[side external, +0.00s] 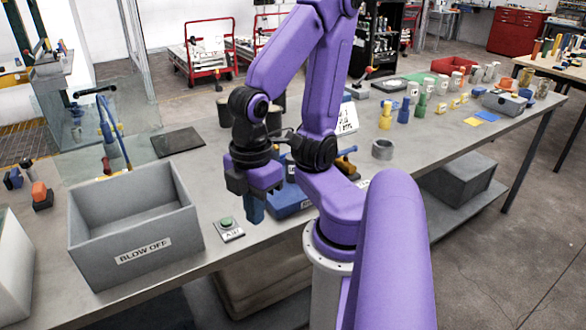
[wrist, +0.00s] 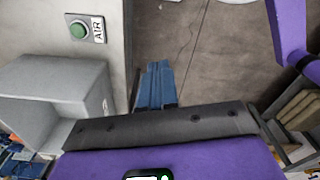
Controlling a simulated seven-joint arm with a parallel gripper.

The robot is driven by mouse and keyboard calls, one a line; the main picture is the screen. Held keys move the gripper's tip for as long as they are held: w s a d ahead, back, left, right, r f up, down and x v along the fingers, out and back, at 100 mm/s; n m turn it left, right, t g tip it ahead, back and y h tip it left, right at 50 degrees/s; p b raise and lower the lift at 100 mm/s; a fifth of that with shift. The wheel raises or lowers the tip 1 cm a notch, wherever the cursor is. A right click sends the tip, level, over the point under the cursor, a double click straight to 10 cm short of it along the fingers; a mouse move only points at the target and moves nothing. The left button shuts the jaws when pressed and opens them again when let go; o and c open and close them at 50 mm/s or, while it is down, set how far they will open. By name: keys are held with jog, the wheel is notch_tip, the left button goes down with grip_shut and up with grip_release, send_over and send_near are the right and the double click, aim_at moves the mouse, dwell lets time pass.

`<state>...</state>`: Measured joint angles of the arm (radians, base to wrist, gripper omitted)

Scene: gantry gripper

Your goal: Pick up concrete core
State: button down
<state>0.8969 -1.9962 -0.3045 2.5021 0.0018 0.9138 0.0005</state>
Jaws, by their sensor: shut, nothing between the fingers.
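A short grey cylinder (side external: 383,150) with a darker top stands on the bench right of my arm in the side view. It may be the concrete core, but I cannot tell for sure. Dark upright cylinders (side external: 279,103) stand behind my arm, partly hidden by it. My gripper (side external: 254,210) has blue fingers pointing down near the bench's front edge, between the grey bin and a blue case. In the wrist view my gripper (wrist: 156,85) has its fingers together and empty, with floor beyond the edge. No core shows in the wrist view.
The grey "BLOW OFF" bin (side external: 118,270) stands left of my gripper. A green button (side external: 227,223) labelled AIR lies between them. The blue case (side external: 290,203) is close on the right. Several small parts and cups line the bench farther right.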

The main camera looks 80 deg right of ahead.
dwell(0.3)
jog(key=c, duration=0.5)
grip_release()
